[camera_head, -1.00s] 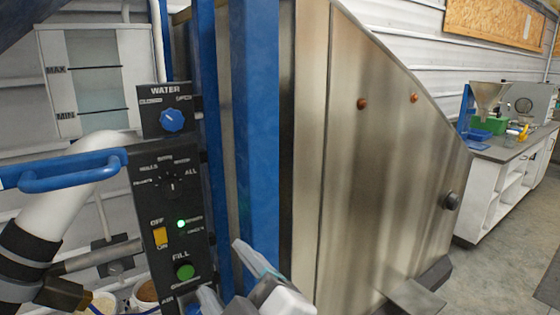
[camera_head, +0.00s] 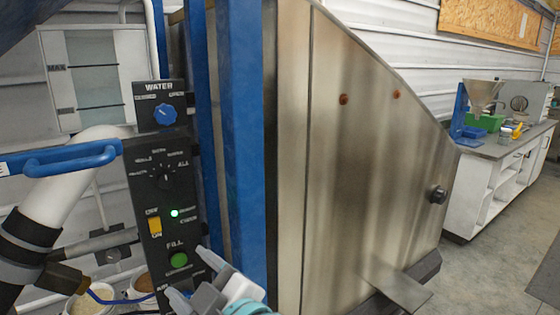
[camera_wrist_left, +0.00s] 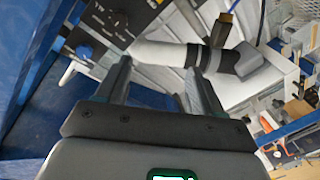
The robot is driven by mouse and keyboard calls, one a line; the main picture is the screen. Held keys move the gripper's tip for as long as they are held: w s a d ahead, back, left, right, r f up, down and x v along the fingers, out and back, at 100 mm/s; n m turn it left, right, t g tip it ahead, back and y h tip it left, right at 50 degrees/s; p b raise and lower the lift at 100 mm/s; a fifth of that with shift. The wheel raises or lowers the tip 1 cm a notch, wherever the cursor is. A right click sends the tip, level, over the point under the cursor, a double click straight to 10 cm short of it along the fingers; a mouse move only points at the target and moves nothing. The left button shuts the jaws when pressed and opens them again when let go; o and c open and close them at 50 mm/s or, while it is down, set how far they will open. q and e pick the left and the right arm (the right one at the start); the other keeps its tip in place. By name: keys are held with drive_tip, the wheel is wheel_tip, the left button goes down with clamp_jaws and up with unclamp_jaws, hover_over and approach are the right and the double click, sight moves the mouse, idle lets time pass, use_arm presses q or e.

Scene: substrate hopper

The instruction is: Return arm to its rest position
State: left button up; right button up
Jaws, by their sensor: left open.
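My left gripper (camera_head: 194,280) is at the bottom of the head view, in front of the lower right edge of the black control panel (camera_head: 143,190). Its two pale fingers are apart with nothing between them. The green FILL button (camera_head: 179,260) shows just left of the upper finger; I cannot tell the depth gap between them. In the left wrist view the gripper (camera_wrist_left: 157,80) is also open and empty, with a white pipe (camera_wrist_left: 160,53) beyond the fingertips. My right gripper is not in view.
A blue post (camera_head: 246,150) and the steel hopper wall (camera_head: 345,150) stand right of the panel. A blue handle (camera_head: 70,162) sticks out at left above buckets (camera_head: 92,301). A bench (camera_head: 490,170) stands far right, with open floor before it.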

use_arm(q)
drive_tip(key=w+a+f+m+g, duration=0.15)
drive_tip(key=w+a+f, duration=0.35)
drive_tip(key=f, duration=0.5)
drive_tip(key=w+a+f+m, duration=0.2)
drive_tip(key=a+f+m, duration=0.1)
drive_tip(key=a+f, duration=0.5)
drive_tip(key=s+f+m+g+h, duration=0.25)
drive_tip(key=f+m+h, duration=0.3)
drive_tip(key=f, duration=1.55)
drive_tip(key=s+d+f+m+g+h, duration=0.2)
drive_tip(key=s+d+f+h, duration=0.3)
drive_tip(key=s+f, duration=0.45)
drive_tip(key=s+d+f+m+g+h, duration=0.2)
drive_tip(key=s+d+g+h, duration=0.4)
drive_tip(key=s, duration=0.6)
drive_tip(key=d, duration=0.2)
drive_tip(key=shift+s+d+f, duration=0.25)
drive_tip(key=shift+d+f, duration=0.05)
drive_tip(key=shift+f, duration=0.05)
drive_tip(key=c, duration=0.5)
drive_tip(key=shift+o, duration=0.2)
